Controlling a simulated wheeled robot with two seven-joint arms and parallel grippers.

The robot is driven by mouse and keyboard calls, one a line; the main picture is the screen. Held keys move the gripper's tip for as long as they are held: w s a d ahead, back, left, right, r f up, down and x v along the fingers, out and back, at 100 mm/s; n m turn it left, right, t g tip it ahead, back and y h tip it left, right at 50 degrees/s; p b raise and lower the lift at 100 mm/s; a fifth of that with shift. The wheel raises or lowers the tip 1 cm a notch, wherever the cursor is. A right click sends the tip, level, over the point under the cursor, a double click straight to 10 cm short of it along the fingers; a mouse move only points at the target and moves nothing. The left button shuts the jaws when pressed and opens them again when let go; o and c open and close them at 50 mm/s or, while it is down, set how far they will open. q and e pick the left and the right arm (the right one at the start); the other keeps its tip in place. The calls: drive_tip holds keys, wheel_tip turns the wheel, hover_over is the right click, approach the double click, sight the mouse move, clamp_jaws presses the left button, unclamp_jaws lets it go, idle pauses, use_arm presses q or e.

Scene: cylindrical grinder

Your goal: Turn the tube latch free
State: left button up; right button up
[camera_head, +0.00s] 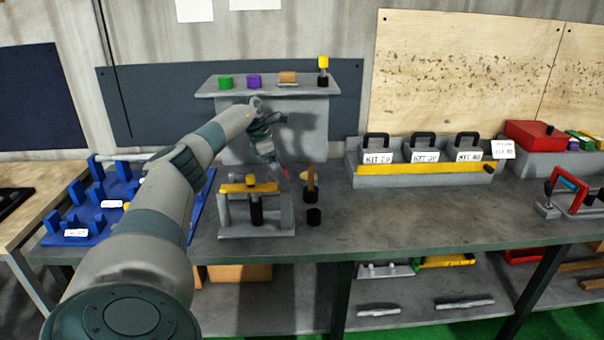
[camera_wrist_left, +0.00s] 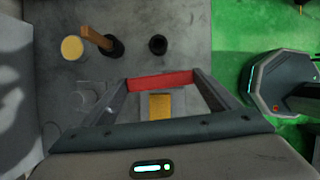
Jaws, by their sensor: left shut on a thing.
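A grey fixture (camera_head: 228,231) stands on the bench with a yellow bar (camera_head: 240,188) across its top and a black cylinder (camera_head: 257,212) upright inside. My left gripper (camera_head: 283,170) reaches down at the fixture's right upper corner. In the left wrist view a red bar (camera_wrist_left: 160,82) spans between the fingertips of my left gripper (camera_wrist_left: 160,87), and the gripper is shut on it. I take the red bar to be the latch; its joint to the fixture is hidden. A yellow piece (camera_wrist_left: 160,106) shows just behind it. My right gripper is not in view.
A wooden peg in a black holder (camera_head: 311,184) and a black cup (camera_head: 314,217) stand close right of the fixture. A blue rack (camera_head: 106,212) is at left, a grey shelf (camera_head: 264,90) behind. Kit boxes (camera_head: 424,156) stand at right. The bench before them is clear.

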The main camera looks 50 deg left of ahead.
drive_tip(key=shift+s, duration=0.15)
use_arm(q)
drive_tip(key=o, duration=1.2)
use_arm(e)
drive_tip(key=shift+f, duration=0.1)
use_arm(q)
drive_tip(key=shift+b+v, duration=0.7)
drive_tip(key=shift+v, duration=8)
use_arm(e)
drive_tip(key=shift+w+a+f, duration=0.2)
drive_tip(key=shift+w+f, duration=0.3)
